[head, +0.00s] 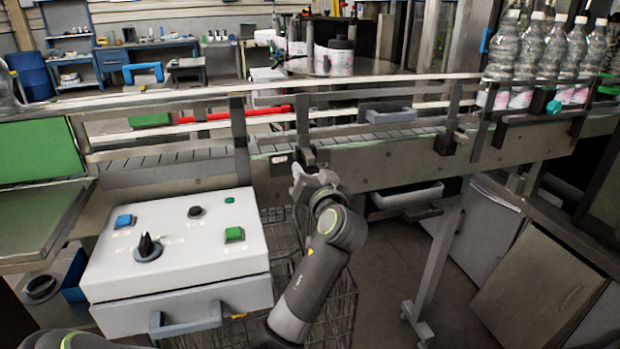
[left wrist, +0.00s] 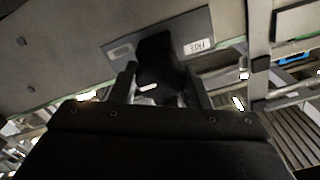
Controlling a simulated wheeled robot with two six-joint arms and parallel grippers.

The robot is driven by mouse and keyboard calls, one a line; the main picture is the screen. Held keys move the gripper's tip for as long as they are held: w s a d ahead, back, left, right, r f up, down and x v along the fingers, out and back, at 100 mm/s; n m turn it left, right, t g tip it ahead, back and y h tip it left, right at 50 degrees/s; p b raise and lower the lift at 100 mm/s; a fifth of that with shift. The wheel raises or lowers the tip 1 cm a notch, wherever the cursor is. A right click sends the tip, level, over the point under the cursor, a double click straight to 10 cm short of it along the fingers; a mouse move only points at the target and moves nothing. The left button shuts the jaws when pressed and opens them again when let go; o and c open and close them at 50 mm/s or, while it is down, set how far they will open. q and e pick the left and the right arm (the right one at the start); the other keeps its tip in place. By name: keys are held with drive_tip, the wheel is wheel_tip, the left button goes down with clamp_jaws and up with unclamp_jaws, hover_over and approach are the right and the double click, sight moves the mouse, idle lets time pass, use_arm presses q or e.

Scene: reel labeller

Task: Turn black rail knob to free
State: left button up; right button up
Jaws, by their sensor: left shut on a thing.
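The black rail knob (head: 306,156) sits on the front face of the conveyor's side beam. It also shows in the left wrist view (left wrist: 158,60), in front of a grey plate (left wrist: 122,51) with a small white label (left wrist: 198,47). The label's lettering is too small to read surely. My left gripper (head: 305,172) is shut on the knob, with one finger on each side of it in the left wrist view (left wrist: 160,80). The fingers and palm hide part of the knob, and I cannot tell which setting it points to. My right gripper is not in view.
A white control box (head: 180,265) with buttons and a black selector stands left of my left arm. Guide rails run along the conveyor (head: 380,150) above the knob. Clear bottles (head: 530,50) stand at the right. A wire basket (head: 345,310) is below my arm.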

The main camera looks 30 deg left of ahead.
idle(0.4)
use_arm(q)
drive_tip(key=o, duration=1)
drive_tip(key=shift+c, duration=0.2)
